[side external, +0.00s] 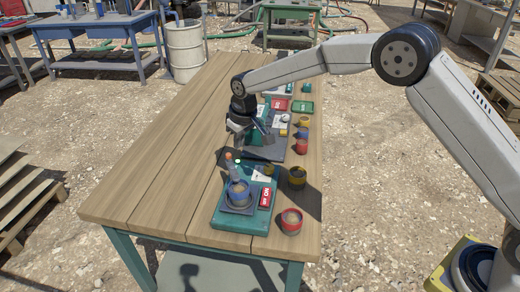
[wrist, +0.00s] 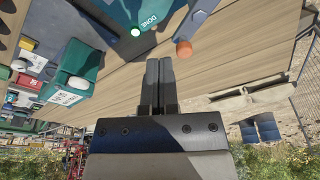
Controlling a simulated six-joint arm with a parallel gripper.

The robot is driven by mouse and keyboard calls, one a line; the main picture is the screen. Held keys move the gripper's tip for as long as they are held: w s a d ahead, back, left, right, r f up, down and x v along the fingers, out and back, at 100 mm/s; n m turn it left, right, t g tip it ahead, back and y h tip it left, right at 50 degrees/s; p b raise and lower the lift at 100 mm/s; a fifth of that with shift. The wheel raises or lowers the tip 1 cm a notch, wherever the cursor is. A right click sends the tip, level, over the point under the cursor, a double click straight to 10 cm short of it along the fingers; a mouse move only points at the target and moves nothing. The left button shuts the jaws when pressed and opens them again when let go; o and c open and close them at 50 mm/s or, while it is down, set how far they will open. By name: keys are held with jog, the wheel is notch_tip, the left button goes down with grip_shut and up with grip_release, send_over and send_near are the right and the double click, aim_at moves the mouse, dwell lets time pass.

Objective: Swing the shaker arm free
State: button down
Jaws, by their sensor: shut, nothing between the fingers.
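A teal station (side external: 258,222) stands near the table's front end. It carries a blue cup (side external: 238,192) on a blue-grey platform and a red plate with white lettering. A blue-grey bar with an orange tip, seemingly the shaker arm, rises at its back left (side external: 229,157). In the wrist view the orange tip (wrist: 184,48) lies just right of my fingertips, apart from them. A green-white light (wrist: 135,31) and the word DONE show beside it on the station. My gripper (side external: 238,138) is above the table behind the station, fingers closed together and empty; they also show in the wrist view (wrist: 159,62).
A dark yellow-rimmed cup (side external: 297,178) and a red cup (side external: 292,221) stand right of the station. Several smaller cups line the table's right side. Another teal unit (wrist: 77,68) stands on a grey base behind. The table's left half (side external: 160,150) is clear.

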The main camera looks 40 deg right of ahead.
aim_at(228, 155)
jog(key=shift+s+x, duration=0.2)
jog(key=shift+x, duration=0.65)
jog(key=shift+s+x, duration=0.15)
jog(key=shift+x, duration=0.7)
jog(key=shift+d+f, duration=0.1)
jog(key=shift+f, duration=0.05)
jog(key=shift+w+a, duration=0.25)
jog(key=shift+a, duration=0.55)
jog(key=shift+w+a, duration=0.25)
jog(key=shift+a, duration=1.15)
jog(key=shift+w+d, duration=0.1)
dwell(0.4)
jog(key=shift+w+d, duration=0.25)
jog(key=shift+w, duration=0.05)
